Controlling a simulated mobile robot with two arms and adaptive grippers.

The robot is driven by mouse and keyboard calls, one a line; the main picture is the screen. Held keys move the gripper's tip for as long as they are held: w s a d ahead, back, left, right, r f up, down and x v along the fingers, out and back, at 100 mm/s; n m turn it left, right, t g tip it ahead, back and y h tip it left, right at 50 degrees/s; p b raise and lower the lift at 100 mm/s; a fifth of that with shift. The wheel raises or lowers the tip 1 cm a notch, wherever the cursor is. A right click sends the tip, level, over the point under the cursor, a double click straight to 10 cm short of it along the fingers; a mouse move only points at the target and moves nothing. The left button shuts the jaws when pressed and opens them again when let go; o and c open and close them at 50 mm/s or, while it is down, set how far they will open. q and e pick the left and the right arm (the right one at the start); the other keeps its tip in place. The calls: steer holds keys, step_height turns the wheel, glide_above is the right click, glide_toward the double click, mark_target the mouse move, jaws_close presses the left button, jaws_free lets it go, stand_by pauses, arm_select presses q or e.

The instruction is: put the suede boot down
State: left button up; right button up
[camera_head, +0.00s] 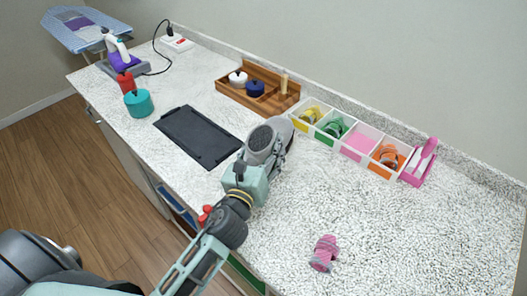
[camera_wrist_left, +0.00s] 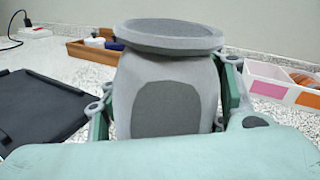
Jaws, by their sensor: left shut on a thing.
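The grey suede boot (camera_head: 260,139) is in my left gripper (camera_head: 268,160), over the counter between the black tray and the row of small bins. In the left wrist view the boot (camera_wrist_left: 168,95) stands between the two green fingers (camera_wrist_left: 165,105), with a round flat grey part at the top and a darker patch on its near face. The fingers are shut on its sides. I cannot tell whether its underside touches the counter. My right gripper is not in view.
A black tray (camera_head: 190,132) lies left of the boot. A wooden box (camera_head: 240,96) and white-walled bins (camera_head: 342,145) line the wall. A pink striped rolled item (camera_head: 324,252) lies nearer. The speckled counter (camera_head: 420,230) is clear at right.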

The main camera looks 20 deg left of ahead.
arm_select(q)
steer(key=shift+f, duration=0.4)
steer(key=shift+f, duration=0.1)
steer(key=o, duration=1.5)
